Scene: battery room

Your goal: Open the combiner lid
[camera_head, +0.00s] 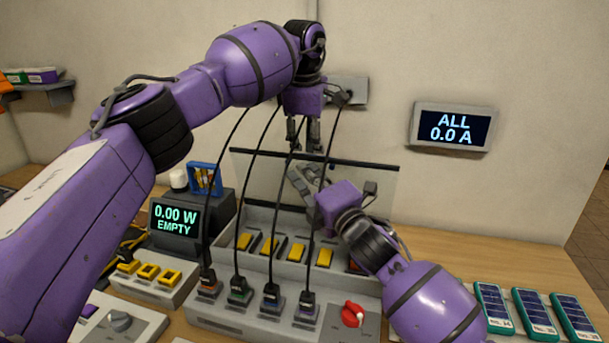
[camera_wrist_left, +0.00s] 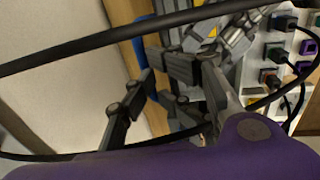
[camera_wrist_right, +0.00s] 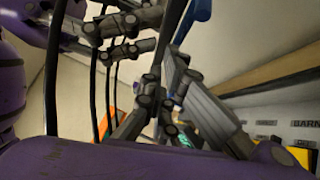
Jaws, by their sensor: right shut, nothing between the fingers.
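The combiner (camera_head: 285,272) is a grey box on the bench with a row of yellow blocks inside, cable plugs along its front and a red knob (camera_head: 352,314). Its clear lid (camera_head: 375,183), with a dark bar along the top edge, stands raised behind the box. My left gripper (camera_head: 304,148) points down at the lid's top edge, its fingers apart; in the left wrist view its fingers (camera_wrist_left: 178,68) also look apart. My right gripper (camera_head: 300,178) is shut and empty, in front of the lid and just below the left one. Whether either touches the lid is unclear.
Several black cables hang from a wall box (camera_head: 347,91) to the front plugs, close to both grippers. A meter reading 0.00 W (camera_head: 174,221) stands left. A wall display (camera_head: 452,127) reads ALL 0.0 A. Several teal-edged devices (camera_head: 535,312) lie at right.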

